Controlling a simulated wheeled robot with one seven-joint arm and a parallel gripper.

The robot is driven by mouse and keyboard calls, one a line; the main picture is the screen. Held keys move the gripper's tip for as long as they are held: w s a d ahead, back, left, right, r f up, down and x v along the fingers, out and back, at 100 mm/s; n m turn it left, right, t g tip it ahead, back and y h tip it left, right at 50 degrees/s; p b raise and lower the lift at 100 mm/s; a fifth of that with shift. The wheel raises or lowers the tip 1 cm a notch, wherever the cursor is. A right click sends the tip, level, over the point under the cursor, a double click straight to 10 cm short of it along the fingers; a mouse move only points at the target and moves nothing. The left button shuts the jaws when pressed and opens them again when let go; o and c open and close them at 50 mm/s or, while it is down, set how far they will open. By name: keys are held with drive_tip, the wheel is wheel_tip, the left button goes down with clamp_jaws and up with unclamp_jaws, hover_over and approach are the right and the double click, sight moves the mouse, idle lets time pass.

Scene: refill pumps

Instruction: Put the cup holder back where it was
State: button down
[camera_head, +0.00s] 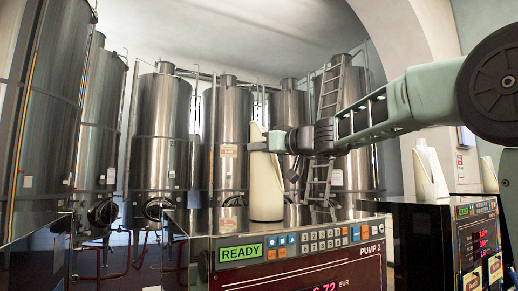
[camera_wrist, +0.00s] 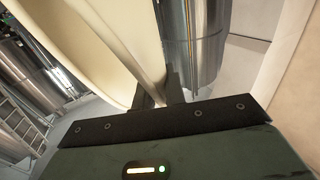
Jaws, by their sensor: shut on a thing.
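The cream cup holder (camera_head: 266,190) is upright in the middle of the head view, just above or behind the top edge of pump 2 (camera_head: 300,262). I cannot tell whether its base touches anything. My gripper (camera_head: 268,142) reaches in from the right and is shut on its upper part. In the wrist view the cup holder (camera_wrist: 95,45) fills the upper left, and my gripper's dark fingers (camera_wrist: 162,95) are at its edge. The exact contact is partly hidden.
Another pump (camera_head: 440,235) stands to the right with a similar cream holder (camera_head: 430,172) on top. Several tall steel tanks (camera_head: 160,135) line the back, with a ladder (camera_head: 328,130) among them. Pump 2's display reads READY.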

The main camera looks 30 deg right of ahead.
drive_tip(key=shift+f, duration=0.1)
drive_tip(key=c, duration=1.5)
unclamp_jaws()
drive_tip(key=shift+o, duration=0.2)
drive_tip(key=b+v, duration=0.4)
drive_tip(key=v, duration=0.8)
drive_tip(key=shift+b, duration=0.3)
